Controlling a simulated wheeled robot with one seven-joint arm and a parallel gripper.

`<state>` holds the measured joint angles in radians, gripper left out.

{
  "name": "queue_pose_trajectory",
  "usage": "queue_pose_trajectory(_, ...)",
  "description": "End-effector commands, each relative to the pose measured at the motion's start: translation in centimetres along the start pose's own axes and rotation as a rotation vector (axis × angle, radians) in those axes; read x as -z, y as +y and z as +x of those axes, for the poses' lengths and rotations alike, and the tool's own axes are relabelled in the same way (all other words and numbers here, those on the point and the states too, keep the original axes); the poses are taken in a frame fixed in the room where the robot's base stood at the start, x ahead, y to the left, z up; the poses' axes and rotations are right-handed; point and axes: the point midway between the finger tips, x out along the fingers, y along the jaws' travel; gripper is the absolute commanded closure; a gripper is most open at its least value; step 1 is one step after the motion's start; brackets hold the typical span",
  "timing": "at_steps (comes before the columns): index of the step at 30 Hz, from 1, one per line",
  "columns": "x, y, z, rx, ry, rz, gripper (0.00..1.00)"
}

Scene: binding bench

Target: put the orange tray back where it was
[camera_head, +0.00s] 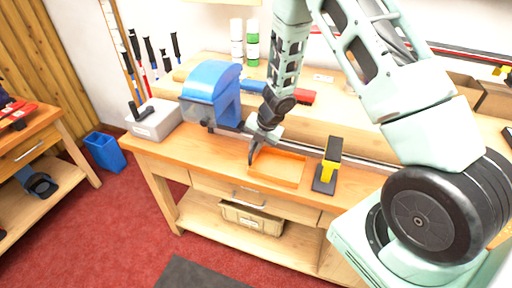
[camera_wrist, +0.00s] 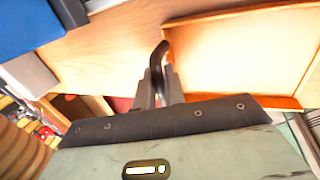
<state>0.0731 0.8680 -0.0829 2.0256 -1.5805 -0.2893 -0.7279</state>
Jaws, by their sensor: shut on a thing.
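The orange tray (camera_head: 277,166) is a shallow, empty rectangular tray on the wooden bench, between the blue vise and a black and yellow stand. In the wrist view the tray (camera_wrist: 240,55) fills the upper right, with its near left corner at my fingers. My gripper (camera_head: 254,150) is at the tray's left edge. I cannot tell whether the tray rests fully on the bench or is slightly raised.
The blue vise (camera_head: 212,88) stands left of the tray, beside a grey block (camera_head: 154,122) with a black handle. The black and yellow stand (camera_head: 328,172) is close on the tray's right. A metal rail (camera_head: 350,160) runs behind. Bare bench top (camera_head: 195,150) lies left of the tray.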

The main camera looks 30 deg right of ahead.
Motion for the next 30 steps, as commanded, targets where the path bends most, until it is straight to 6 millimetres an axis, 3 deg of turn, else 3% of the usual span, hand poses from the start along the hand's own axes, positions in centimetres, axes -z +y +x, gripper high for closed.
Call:
queue_pose_trajectory(6,0.0,0.0,0.0,0.000,0.000,0.000,1.00)
queue_pose_trajectory(9,0.0,0.0,0.0,0.000,0.000,0.000,0.67)
queue_pose_trajectory(20,0.0,0.1,-0.5,0.000,-0.001,0.000,0.67)
queue_pose_trajectory(23,0.0,0.1,-1.7,-0.001,-0.001,-0.002,0.67)
queue_pose_trajectory(30,0.0,0.2,-6.8,-0.001,-0.002,-0.002,0.67)
